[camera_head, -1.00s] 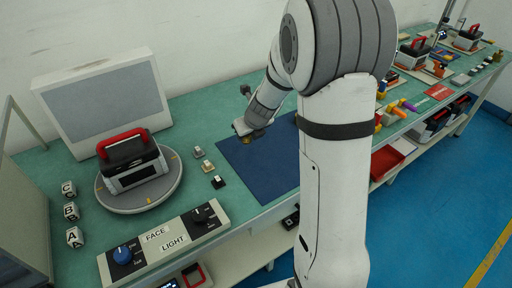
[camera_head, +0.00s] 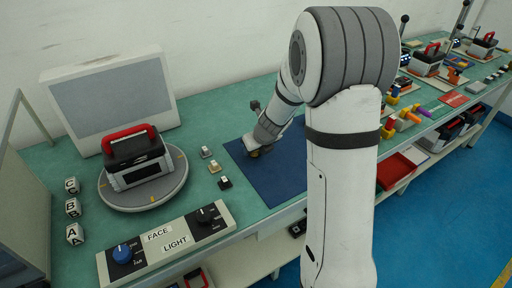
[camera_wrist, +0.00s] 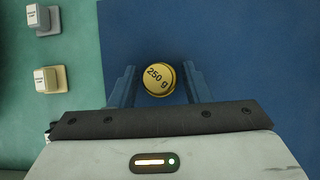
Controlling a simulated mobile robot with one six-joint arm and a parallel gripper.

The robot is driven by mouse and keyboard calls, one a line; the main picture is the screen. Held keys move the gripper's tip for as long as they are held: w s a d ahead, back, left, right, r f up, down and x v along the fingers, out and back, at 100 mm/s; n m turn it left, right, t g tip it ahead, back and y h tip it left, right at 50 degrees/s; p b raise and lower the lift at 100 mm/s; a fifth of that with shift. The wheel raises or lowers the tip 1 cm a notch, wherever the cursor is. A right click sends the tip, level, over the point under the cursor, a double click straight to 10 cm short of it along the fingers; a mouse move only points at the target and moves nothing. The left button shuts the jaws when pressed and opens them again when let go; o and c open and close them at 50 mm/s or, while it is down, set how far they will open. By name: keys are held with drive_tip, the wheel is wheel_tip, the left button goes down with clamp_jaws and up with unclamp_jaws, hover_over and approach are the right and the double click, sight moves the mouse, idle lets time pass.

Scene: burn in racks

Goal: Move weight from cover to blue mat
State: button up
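A round yellow weight marked "250 g" (camera_wrist: 159,79) shows in the wrist view between the two fingers of my gripper (camera_wrist: 159,70). A thin gap shows on each side of it, so my gripper looks open around it. In the head view my gripper (camera_head: 258,147) is low over the left part of the blue mat (camera_head: 275,174), with the yellow weight (camera_head: 254,154) just under it, apparently standing on the mat. The blue mat (camera_wrist: 245,60) fills the right of the wrist view. I cannot tell which thing is the cover.
A black device with a red handle (camera_head: 137,160) sits on a round grey turntable (camera_head: 160,196). Several small switches (camera_head: 215,167) stand left of the mat. A control panel (camera_head: 165,243) lies at the front edge. The mat's right part is partly hidden by my arm.

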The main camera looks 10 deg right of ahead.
drive_tip(key=shift+o, duration=0.8)
drive_tip(key=shift+r, duration=0.25)
drive_tip(key=s+a+r+n+g+p, duration=0.1)
drive_tip(key=s+r+n+p, duration=0.4)
drive_tip(key=s+r+n, duration=0.65)
drive_tip(key=s+r+n+g+h, duration=0.1)
drive_tip(key=s+r+n, duration=0.2)
drive_tip(key=s+n, duration=0.5)
drive_tip(key=s+d+r+n+g, duration=0.1)
drive_tip(key=s+r+n, duration=0.2)
drive_tip(key=s+n, duration=0.6)
drive_tip(key=n, duration=0.4)
drive_tip(key=shift+d+h, duration=0.3)
drive_tip(key=shift+h, duration=0.1)
